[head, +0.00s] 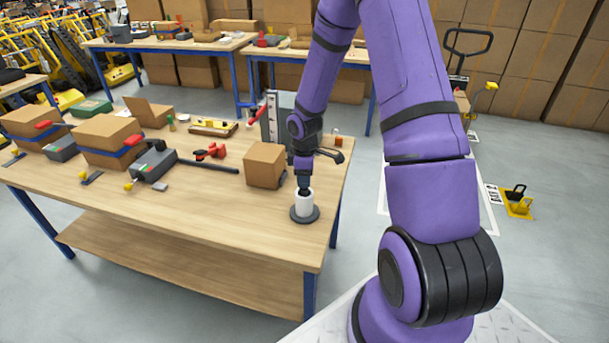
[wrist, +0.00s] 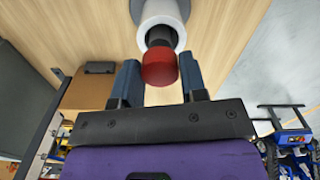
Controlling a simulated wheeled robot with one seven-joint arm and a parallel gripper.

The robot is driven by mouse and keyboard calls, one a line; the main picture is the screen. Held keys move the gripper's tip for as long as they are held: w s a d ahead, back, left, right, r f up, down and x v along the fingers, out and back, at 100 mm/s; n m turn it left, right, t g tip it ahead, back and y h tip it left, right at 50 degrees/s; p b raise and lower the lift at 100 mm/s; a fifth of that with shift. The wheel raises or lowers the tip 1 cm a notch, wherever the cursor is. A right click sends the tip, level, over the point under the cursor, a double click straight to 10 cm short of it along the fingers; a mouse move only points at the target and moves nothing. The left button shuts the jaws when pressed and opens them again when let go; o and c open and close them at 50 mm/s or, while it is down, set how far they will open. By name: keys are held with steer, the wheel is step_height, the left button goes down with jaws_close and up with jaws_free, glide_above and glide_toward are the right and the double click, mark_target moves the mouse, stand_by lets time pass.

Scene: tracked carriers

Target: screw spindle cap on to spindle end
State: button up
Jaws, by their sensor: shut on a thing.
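A white roll (head: 303,203) stands upright on a dark round base (head: 305,219) near the table's front right corner. In the wrist view, the black spindle end (wrist: 161,34) shows inside the top of the roll (wrist: 163,12). The red spindle cap (wrist: 160,69) is in line with it, between the blue fingers of my gripper (wrist: 159,64). My gripper (head: 304,187) points down directly over the roll and is shut on the cap. Whether the cap touches or sits on the spindle end cannot be told. The cap is hidden in the head view.
A cardboard box (head: 265,165) stands on the wooden table (head: 215,215) just left of the roll. A grey upright stand (head: 275,115) is behind it. Red clamps (head: 211,152), a black-barred grey tool (head: 152,164) and more boxes lie further left. The front strip is clear.

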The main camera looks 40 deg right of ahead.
steer(key=shift+f, duration=0.7)
steer(key=o, duration=1)
steer(key=shift+r, duration=0.1)
step_height(320, 180, up, 9)
steer(key=shift+r, duration=0.8)
